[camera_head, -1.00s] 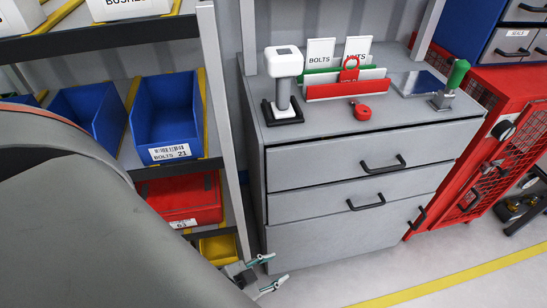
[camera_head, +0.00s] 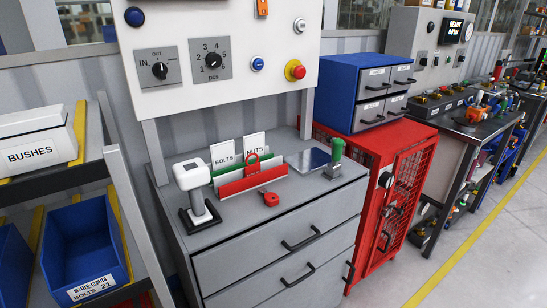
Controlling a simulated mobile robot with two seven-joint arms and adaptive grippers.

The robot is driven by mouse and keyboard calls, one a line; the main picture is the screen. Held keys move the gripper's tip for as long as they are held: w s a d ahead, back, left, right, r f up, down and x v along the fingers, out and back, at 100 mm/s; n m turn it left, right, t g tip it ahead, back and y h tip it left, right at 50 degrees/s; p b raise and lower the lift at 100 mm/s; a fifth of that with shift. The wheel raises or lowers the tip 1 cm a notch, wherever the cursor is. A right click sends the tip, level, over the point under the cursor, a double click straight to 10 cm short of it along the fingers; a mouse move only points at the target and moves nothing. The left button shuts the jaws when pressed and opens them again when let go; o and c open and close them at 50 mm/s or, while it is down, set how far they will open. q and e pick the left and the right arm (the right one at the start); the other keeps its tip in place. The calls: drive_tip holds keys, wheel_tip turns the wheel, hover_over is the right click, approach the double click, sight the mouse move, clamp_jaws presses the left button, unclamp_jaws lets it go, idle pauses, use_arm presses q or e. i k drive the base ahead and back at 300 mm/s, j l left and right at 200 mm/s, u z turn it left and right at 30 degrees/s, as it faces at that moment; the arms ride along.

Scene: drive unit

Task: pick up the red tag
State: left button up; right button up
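A red tag-like piece with a ring-shaped top (camera_head: 252,162) stands in the card holder on top of the grey drawer cabinet (camera_head: 265,240). Its lower part is hidden behind the holder's red front plate (camera_head: 252,181). White cards marked BOLTS (camera_head: 223,153) and NUTS (camera_head: 254,143) stand behind it. A small round red object (camera_head: 270,198) lies on the cabinet top in front of the holder. Neither of my grippers shows in the head view.
A white handheld device (camera_head: 192,180) stands on the cabinet's left, and a green-handled stamp (camera_head: 336,150) on its right. A panel with knobs (camera_head: 215,50) hangs above. A shelf with blue bins (camera_head: 85,245) is at left, a red mesh cabinet (camera_head: 385,190) at right.

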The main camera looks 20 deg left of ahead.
sight(250, 170)
drive_tip(key=i+l+u, duration=0.15)
drive_tip(key=u, duration=0.65)
drive_tip(key=i+l+u, duration=0.1)
drive_tip(key=l+u, duration=0.2)
drive_tip(key=l, duration=0.15)
drive_tip(key=l+u, duration=0.25)
drive_tip(key=l, duration=0.25)
drive_tip(key=i+l+u, duration=0.2)
drive_tip(key=l, duration=0.75)
drive_tip(key=k, duration=0.1)
